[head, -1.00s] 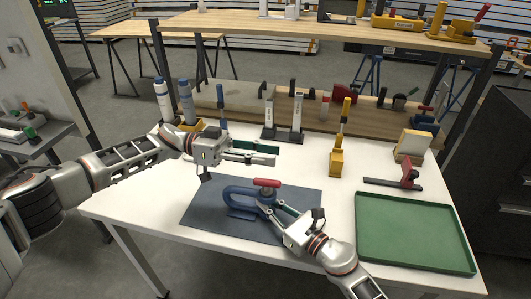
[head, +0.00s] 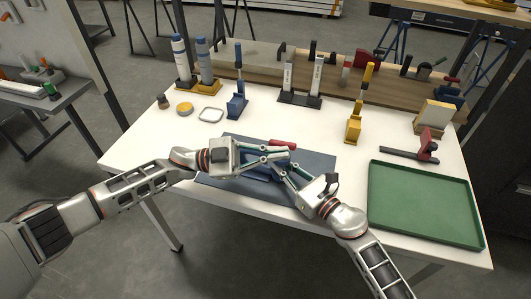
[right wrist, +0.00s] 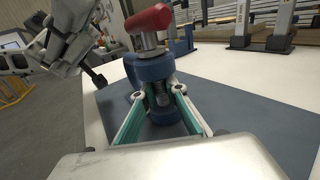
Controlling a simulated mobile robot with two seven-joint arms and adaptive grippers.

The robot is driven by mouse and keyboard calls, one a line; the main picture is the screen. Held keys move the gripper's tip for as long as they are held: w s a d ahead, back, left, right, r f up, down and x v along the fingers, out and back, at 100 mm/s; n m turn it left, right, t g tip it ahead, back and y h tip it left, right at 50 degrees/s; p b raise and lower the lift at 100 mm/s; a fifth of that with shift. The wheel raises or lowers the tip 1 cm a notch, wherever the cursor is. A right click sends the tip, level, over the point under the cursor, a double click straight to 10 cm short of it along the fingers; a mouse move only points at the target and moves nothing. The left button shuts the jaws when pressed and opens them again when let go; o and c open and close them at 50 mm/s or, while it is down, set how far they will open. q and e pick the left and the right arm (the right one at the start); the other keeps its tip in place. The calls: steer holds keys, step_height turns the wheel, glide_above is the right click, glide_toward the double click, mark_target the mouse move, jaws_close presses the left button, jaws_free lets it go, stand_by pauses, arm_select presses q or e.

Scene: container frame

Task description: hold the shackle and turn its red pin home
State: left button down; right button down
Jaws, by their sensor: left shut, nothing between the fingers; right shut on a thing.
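The blue shackle (head: 258,173) lies on the dark blue mat (head: 315,161), mostly hidden behind my grippers in the head view. In the right wrist view its upper eye (right wrist: 152,68) shows clearly. The red pin (head: 283,144) stands upright in it. Its red crossbar (right wrist: 148,19) sits above the eye, with bare metal shank (right wrist: 150,45) between; thread shows below the eye. My right gripper (head: 284,170) is shut on the shackle, its fingers either side of the lower eye. My left gripper (head: 286,155) is shut and empty, beside the pin; contact is unclear.
A green tray (head: 376,200) lies at the right of the white table. A yellow tin (head: 184,109) and a square ring (head: 211,115) lie at the back left.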

arm_select(q)
steer(key=s+a+f+m+t+y, duration=0.2)
steer(key=s+a+f+m+t, duration=0.15)
steer(key=a+t, duration=0.25)
steer(key=s+a+f+m+t+y, duration=0.1)
steer(key=s+a+f+m+t, duration=0.15)
steer(key=a+m+t, duration=0.35)
steer(key=w+d+r+n+g, duration=0.1)
steer(key=w+d+r+n, duration=0.1)
steer(key=w+d, duration=0.6)
steer(key=shift+w+d+r, duration=0.3)
steer(key=shift+d, duration=0.15)
steer(key=shift+w+a+m+g+h, duration=0.1)
steer(key=shift+w+m+g+h, duration=0.1)
steer(key=shift+m+g, duration=0.35)
steer(key=shift+w+a+m+g+h, duration=0.1)
steer(key=shift+w+m+g+h, duration=0.1)
steer(key=shift+g, duration=0.55)
steer(key=shift+w+a+m+g+h, duration=0.25)
steer(key=shift+w+m+g+h, duration=0.25)
steer(key=shift+w+g, duration=0.5)
steer(key=shift+w, duration=0.2)
steer(key=shift+s, duration=0.1)
stand_by(0.9)
